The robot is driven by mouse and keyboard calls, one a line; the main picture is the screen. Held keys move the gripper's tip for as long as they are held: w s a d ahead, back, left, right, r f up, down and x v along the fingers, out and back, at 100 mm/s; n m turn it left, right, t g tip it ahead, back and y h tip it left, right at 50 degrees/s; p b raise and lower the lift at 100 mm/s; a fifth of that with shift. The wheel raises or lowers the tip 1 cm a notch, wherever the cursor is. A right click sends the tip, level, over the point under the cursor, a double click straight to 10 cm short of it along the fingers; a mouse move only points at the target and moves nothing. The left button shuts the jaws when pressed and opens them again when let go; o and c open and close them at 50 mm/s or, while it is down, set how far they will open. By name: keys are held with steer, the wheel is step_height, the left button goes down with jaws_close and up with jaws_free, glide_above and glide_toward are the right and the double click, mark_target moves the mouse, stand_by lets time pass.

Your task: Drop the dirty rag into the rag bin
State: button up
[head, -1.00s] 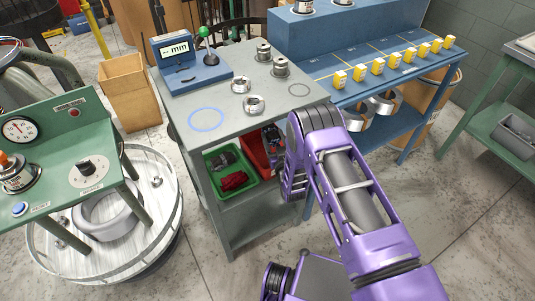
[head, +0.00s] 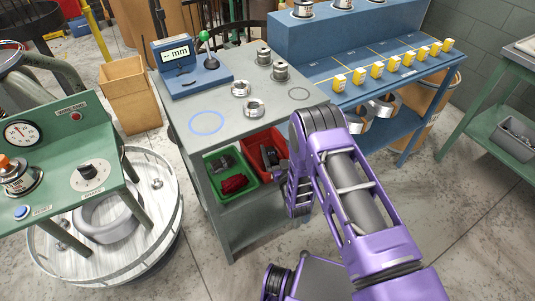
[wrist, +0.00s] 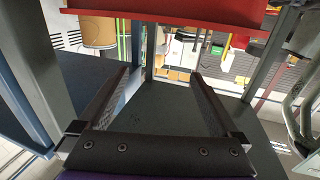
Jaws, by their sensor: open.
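A crumpled dark red rag (head: 234,184) lies in the front of a green bin (head: 210,192) on the grey bench's upper shelf, with a dark grey item behind it. A red bin (head: 281,142) stands to the right of the green one. A dark shape shows in it; I cannot tell whether this is part of my gripper. No label shows which container is the rag bin. My gripper (wrist: 160,74) is open and empty in the wrist view, with a red surface (wrist: 165,22) beyond its fingertips. In the head view my purple arm reaches down beside the red bin.
The grey bench top (head: 235,75) holds a gauge (head: 187,68) and several metal coils and parts. A blue bench (head: 400,100) with yellow tags stands at right. A cardboard box (head: 130,95) stands at left, near a green control panel (head: 65,165). Bench legs flank the gripper.

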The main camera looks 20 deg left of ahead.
steer(key=p+v, duration=0.1)
steer(key=v, duration=1.2)
steer(key=shift+s+r, duration=0.1)
